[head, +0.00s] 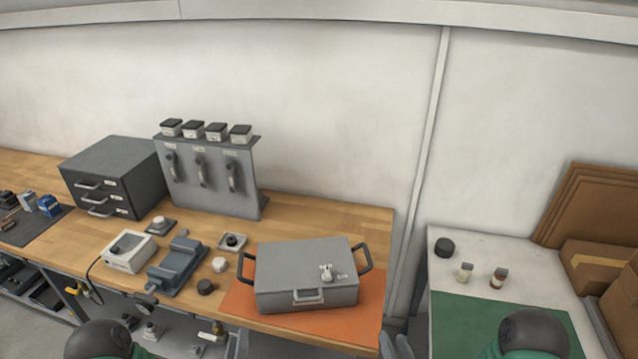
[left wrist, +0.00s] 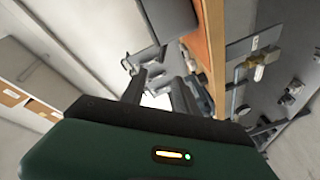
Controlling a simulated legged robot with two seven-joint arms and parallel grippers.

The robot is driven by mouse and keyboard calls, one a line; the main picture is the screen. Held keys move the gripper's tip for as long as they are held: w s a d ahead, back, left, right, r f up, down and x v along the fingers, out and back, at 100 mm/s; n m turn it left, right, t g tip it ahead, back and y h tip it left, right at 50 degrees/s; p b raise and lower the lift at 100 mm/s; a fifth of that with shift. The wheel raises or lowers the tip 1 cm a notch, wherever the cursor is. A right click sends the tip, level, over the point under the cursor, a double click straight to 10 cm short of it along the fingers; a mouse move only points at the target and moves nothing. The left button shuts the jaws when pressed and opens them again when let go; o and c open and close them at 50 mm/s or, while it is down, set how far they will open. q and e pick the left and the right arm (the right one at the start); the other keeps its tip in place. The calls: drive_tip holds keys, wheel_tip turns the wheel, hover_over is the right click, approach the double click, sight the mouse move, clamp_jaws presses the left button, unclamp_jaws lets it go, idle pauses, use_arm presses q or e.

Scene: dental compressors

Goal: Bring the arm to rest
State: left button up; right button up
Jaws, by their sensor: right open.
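My right gripper (head: 396,346) shows at the bottom edge of the head view, in front of the gap between the workbench and the white table. Its grey fingers are apart and it touches nothing that I can see. My left gripper (head: 238,346) seems to show only as a dark sliver at the bottom edge, below the bench front. In the left wrist view, dark finger parts (left wrist: 155,92) stick out beyond the green wrist housing, but the jaw opening is unclear. No object shows held in either gripper.
The wooden workbench (head: 325,212) carries a grey case (head: 290,262) on an orange mat (head: 243,308), a vise (head: 176,262) and a drawer cabinet (head: 112,165). A white table (head: 440,270) with a green mat (head: 470,325) and small bottles stands right. Cardboard boxes (head: 595,262) stand beyond.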

use_arm(q)
wheel_tip(320, 180, down, 3)
drive_tip(key=w+d+m+g+h, duration=0.2)
drive_tip(key=d+m+g+h, duration=0.1)
drive_tip(key=m+g, duration=0.3)
drive_tip(key=s+a+r+m+g+y, duration=0.1)
drive_tip(key=s+r+g, duration=0.3)
drive_tip(key=s, duration=0.4)
drive_tip(key=s+a+r+m+g, duration=0.2)
drive_tip(key=s+r+m+g, duration=0.2)
drive_tip(key=s, duration=0.4)
drive_tip(key=shift+s+a+g+y, duration=0.25)
drive_tip(key=shift+g+y, duration=0.15)
drive_tip(key=shift+g, duration=0.1)
use_arm(e)
drive_tip(key=s+r+n+g+h, duration=0.1)
drive_tip(key=s+r+n+g, duration=0.1)
drive_tip(key=s+g, duration=0.5)
drive_tip(key=s+d+r+n+g+h, duration=0.1)
drive_tip(key=s+r+n+g, duration=0.1)
drive_tip(key=s+g, duration=0.5)
drive_tip(key=shift+s+d+r+g+h, duration=0.2)
drive_tip(key=shift+d+r+g+h, duration=0.1)
drive_tip(key=shift+r+h, duration=0.15)
use_arm(q)
drive_tip(key=shift+s, duration=0.2)
use_arm(e)
drive_tip(key=shift+s+r, duration=0.1)
drive_tip(key=shift+s, duration=0.1)
